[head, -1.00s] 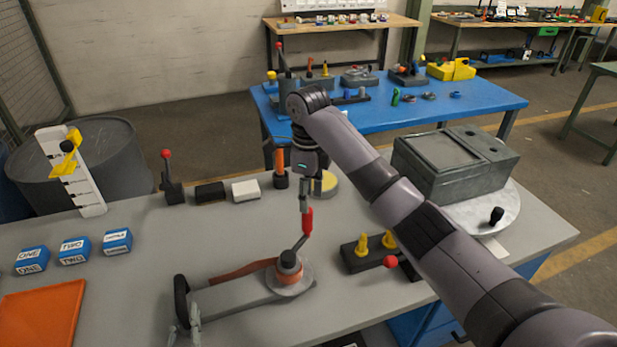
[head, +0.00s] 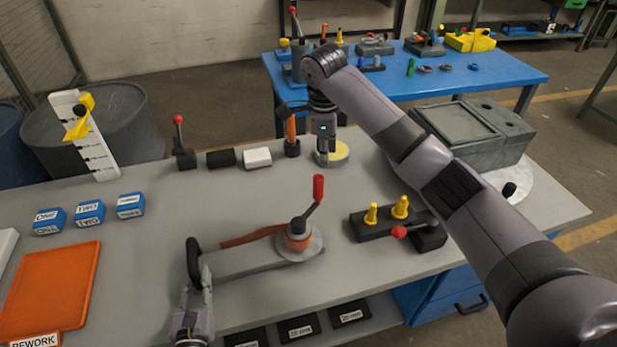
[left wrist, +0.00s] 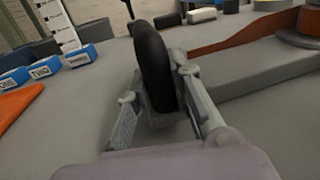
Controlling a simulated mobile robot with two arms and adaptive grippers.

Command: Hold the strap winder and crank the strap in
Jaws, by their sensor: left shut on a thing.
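The strap winder (head: 255,262) lies on the grey bench, with a long grey frame and a round drum (head: 299,240) at its right end. A reddish-brown strap (head: 245,238) runs leftward from the drum. The crank's red knob (head: 318,188) stands upright above the drum. My left gripper (head: 203,272) is shut on the winder's black handle (head: 193,262); in the left wrist view its fingers (left wrist: 158,90) sit on both sides of the handle. My right gripper (head: 325,155) hangs beyond the red knob, apart from it. Its finger opening is unclear.
A black block with yellow pegs (head: 385,218) and a red-knobbed lever (head: 400,232) stand right of the winder. An orange tray (head: 55,290) and blue labelled blocks (head: 88,213) are at left. Behind stand an orange-handled tool (head: 292,135) and a yellow-topped disc (head: 338,154).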

